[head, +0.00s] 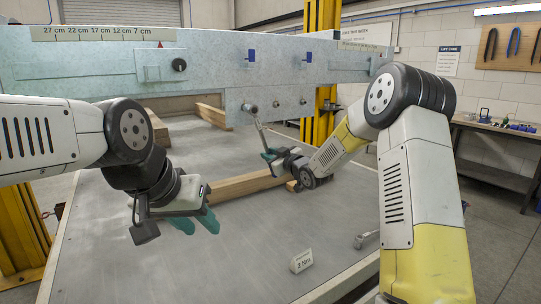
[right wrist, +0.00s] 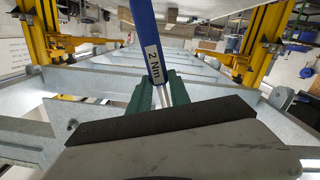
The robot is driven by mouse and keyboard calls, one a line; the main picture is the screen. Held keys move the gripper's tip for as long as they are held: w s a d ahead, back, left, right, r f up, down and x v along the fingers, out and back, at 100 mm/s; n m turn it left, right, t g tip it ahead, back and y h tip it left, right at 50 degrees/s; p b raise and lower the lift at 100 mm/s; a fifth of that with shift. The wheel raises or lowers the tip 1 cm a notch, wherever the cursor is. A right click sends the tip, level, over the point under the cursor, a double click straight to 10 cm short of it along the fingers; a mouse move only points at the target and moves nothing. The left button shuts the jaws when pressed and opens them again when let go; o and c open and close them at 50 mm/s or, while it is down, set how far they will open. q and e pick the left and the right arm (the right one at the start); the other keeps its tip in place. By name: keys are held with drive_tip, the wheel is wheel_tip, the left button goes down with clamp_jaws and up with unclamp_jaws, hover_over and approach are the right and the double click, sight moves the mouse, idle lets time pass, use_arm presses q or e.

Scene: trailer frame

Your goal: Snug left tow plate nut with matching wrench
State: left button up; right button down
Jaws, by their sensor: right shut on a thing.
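My right gripper (head: 271,155) is shut on a wrench (head: 260,132), whose silver shaft rises to the left nut (head: 250,107) on the grey trailer frame. The wrench head is at or very near that nut; I cannot tell if it is seated. In the right wrist view, the wrench's blue handle (right wrist: 146,38) carries a "2 Nm" label and its metal shaft lies between the green fingers (right wrist: 158,92). Two more nuts show to the right, a middle one (head: 277,103) and a right one (head: 303,100). My left gripper (head: 196,223) is open and empty above the table.
The grey table (head: 240,262) is mostly clear. A "2 Nm" card (head: 301,261) stands near its front, with a metal tool (head: 366,239) at the right edge. A wooden beam (head: 245,185) lies below my right gripper. The grey frame (head: 220,75) spans the back.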

drive_tip(key=shift+s+d+r, duration=0.1)
drive_tip(key=shift+s+d, duration=0.15)
drive_tip(key=shift+s, duration=0.1)
idle(0.6)
drive_tip(key=v, duration=0.4)
idle(0.3)
drive_tip(key=c, duration=2)
unclamp_jaws()
clamp_jaws()
